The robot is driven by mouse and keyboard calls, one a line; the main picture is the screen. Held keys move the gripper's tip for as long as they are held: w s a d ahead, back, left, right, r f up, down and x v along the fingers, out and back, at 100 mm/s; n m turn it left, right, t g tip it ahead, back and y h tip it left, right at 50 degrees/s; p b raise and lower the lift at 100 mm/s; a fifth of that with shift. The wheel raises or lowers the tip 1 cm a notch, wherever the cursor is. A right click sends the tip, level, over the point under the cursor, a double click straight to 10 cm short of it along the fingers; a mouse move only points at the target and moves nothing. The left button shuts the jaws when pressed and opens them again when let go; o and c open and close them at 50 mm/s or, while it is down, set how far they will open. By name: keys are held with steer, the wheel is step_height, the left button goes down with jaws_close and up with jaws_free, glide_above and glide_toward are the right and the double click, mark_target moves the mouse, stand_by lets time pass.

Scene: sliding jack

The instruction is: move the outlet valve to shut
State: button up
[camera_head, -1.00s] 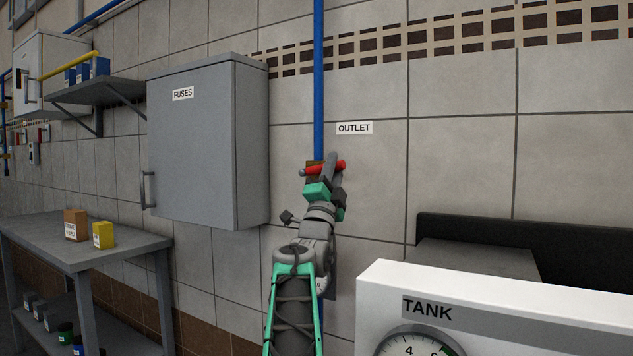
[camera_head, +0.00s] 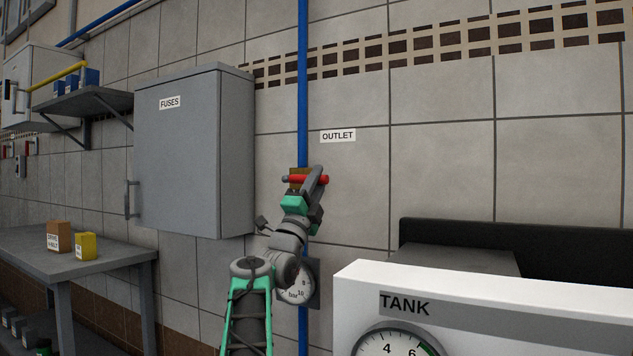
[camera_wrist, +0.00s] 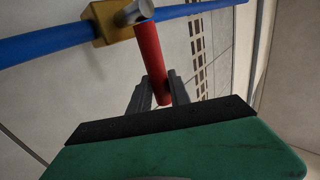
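The outlet valve has a red handle (camera_head: 298,179) and a brass body (camera_head: 297,172) on the vertical blue pipe (camera_head: 303,80), below the OUTLET label (camera_head: 338,135). The handle lies about level, across the pipe, in the head view. My gripper (camera_head: 317,180) is at the handle's right end. In the wrist view, the red handle (camera_wrist: 149,50) runs from the brass body (camera_wrist: 112,22) down between the two fingers of my gripper (camera_wrist: 160,92). The fingers look closed against its sides near the free end. My wrist hides part of the pipe below the valve.
A grey FUSES cabinet (camera_head: 190,150) stands out from the wall at left. A white TANK panel (camera_head: 480,320) with a gauge fills the lower right. A grey table (camera_head: 100,262) stands at lower left.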

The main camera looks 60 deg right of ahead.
steer(key=o, duration=0.4)
steer(key=shift+c, duration=0.2)
steer(key=b+v, duration=0.1)
steer(key=v, duration=0.6)
steer(key=shift+a+f, duration=0.25)
steer(key=shift+f, duration=0.1)
